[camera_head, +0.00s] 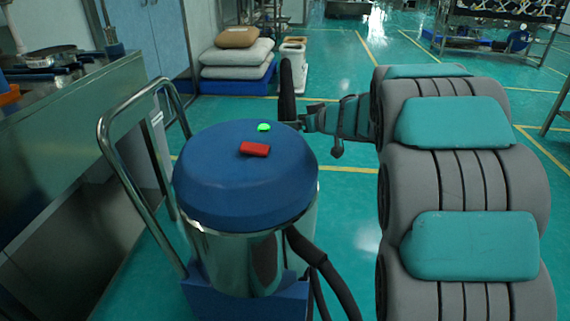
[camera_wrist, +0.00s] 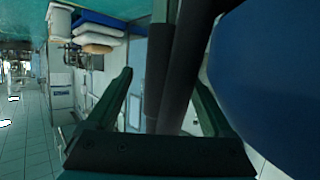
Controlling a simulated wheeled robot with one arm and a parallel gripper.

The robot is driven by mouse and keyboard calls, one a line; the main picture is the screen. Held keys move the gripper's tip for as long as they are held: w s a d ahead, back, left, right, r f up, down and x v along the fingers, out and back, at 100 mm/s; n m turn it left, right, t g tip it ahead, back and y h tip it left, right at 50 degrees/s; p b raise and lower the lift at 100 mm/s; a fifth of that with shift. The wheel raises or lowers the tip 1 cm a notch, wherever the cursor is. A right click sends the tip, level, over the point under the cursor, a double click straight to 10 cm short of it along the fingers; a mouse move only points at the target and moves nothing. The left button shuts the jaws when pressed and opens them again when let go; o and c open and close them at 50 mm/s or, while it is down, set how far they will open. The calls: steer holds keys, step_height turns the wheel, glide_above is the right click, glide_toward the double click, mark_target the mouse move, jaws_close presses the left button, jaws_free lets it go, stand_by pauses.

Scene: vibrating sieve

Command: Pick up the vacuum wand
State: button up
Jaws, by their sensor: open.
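The vacuum wand (camera_head: 287,92) is a dark, upright tube standing behind the right edge of the vacuum's blue lid (camera_head: 230,195) in the head view. Its lower part is hidden by the lid. The blue lid (camera_wrist: 275,90) fills the right side there.
A red switch (camera_head: 255,149) and a green button (camera_head: 264,127) sit on the lid. A metal push handle (camera_head: 115,150) rises at the vacuum's left, beside a steel bench (camera_head: 75,150). A black hose (camera_head: 325,268) hangs in front. Stacked sacks (camera_head: 236,72) lie behind. Green floor is open behind my arm.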

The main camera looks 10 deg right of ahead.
mark_target(279, 120)
steer(key=x, duration=0.7)
steer(key=shift+w+a, duration=0.15)
steer(key=shift+w, duration=0.05)
steer(key=shift+c, duration=0.2)
jaws_close()
stand_by(0.4)
